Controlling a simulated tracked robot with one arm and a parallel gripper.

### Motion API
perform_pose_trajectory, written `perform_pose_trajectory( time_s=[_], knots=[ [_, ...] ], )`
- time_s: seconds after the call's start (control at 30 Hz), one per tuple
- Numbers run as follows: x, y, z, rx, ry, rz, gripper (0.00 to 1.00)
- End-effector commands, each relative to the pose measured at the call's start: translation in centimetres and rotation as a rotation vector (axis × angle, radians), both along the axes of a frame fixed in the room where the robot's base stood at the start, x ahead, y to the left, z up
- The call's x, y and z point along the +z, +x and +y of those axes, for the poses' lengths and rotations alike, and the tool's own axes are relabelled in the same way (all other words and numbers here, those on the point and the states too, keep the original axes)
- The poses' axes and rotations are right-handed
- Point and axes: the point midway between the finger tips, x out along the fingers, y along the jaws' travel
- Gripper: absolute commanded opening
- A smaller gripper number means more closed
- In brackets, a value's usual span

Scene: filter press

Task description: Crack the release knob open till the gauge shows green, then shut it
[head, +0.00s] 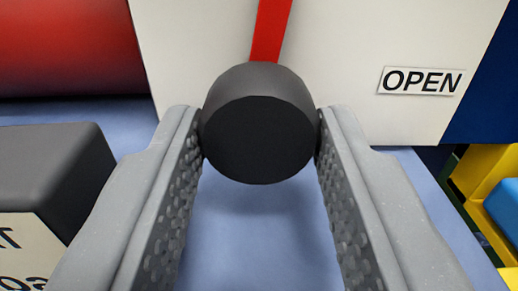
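The dark grey round release knob (260,138) faces me in the middle of the head view. My gripper (260,135) has one finger on each side of it, and both fingertips appear to touch its sides. A red strip (269,30) rises from behind the knob on a white panel (345,50). A label reading OPEN (421,81) is on the panel to the right of the knob. No gauge shows in this view.
A dark grey block (50,170) with a partly cut-off white label (25,250) is at the left. A red rounded body (65,45) is behind it. Yellow (485,170) and blue (505,205) parts are at the right edge. Blue surface lies below the knob.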

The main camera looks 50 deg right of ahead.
Motion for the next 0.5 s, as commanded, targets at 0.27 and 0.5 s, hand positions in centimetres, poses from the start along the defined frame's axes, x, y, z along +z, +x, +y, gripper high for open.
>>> perform_pose_trajectory(
  time_s=[0.27,0.5],
  knots=[
    [0.31,-0.01,-0.02,0.000,-0.060,0.072,0.11],
    [0.03,-0.05,-0.04,0.000,-0.125,0.152,0.11]
  ],
)
